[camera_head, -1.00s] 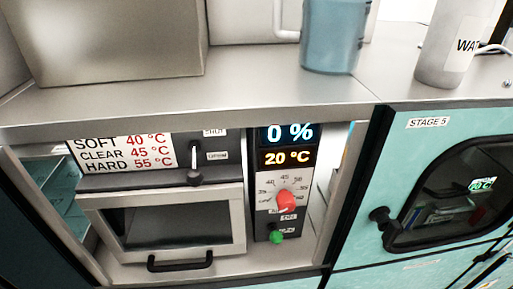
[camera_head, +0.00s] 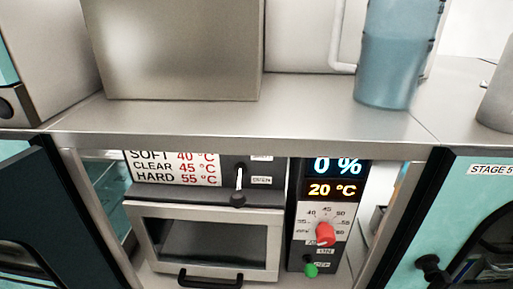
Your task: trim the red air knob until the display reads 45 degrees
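The red air knob (camera_head: 325,234) sits on a white dial scale on the control panel, right of the small oven. The scale around it has marks including 40, 45 and 50; I cannot tell exactly which mark it points to. The display (camera_head: 333,190) above it reads 20 °C in yellow, and a display over that reads 0 % (camera_head: 337,166) in blue-white. Neither of my grippers shows in the view.
The oven (camera_head: 215,240) has a glass door with a black handle (camera_head: 209,279). A chart (camera_head: 173,168) lists SOFT 40, CLEAR 45, HARD 55 °C. A black lever (camera_head: 239,185) is beside it. A counter edge overhangs the panel, with a metal box (camera_head: 172,50) and blue jug (camera_head: 390,60) on top.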

